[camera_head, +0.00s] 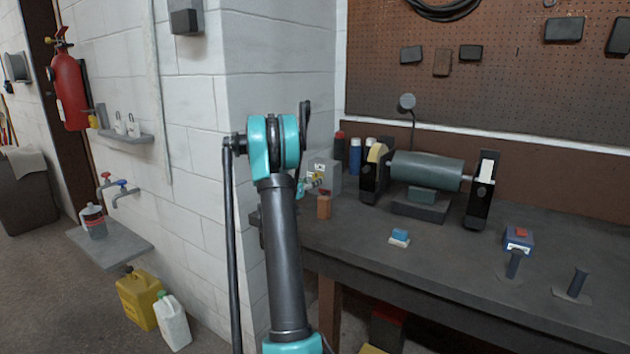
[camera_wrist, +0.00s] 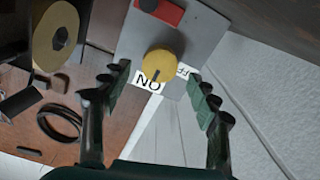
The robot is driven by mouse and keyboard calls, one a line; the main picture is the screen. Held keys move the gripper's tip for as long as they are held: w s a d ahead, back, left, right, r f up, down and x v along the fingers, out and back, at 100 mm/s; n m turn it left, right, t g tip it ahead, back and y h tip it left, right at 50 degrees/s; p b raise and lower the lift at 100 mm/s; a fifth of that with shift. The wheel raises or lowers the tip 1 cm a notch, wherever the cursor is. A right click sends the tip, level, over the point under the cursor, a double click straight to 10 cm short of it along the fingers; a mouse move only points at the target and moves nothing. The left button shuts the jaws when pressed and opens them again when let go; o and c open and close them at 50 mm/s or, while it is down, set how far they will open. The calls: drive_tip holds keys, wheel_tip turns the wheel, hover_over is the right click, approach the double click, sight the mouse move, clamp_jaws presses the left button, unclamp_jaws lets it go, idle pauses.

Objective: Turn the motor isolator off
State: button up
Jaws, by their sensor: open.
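The motor isolator is a grey box (camera_head: 322,170) at the left end of the bench, against the wall. A dark mark on the knob's edge lies towards ON; OFF is partly cut off by a finger. My gripper (camera_wrist: 159,82) is open, with one finger on each side of the knob and gaps between. I cannot tell its depth from the knob. In the head view my arm hides most of the gripper.
A bench grinder (camera_head: 428,171) stands right of the isolator on the dark bench (camera_head: 380,240). A red block (camera_wrist: 160,11) sits beside the knob. A blue-and-white block (camera_head: 400,237) lies on the bench.

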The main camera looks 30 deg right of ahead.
sight(316, 178)
drive_tip(key=shift+x, duration=1.7)
drive_tip(key=c, duration=1.2)
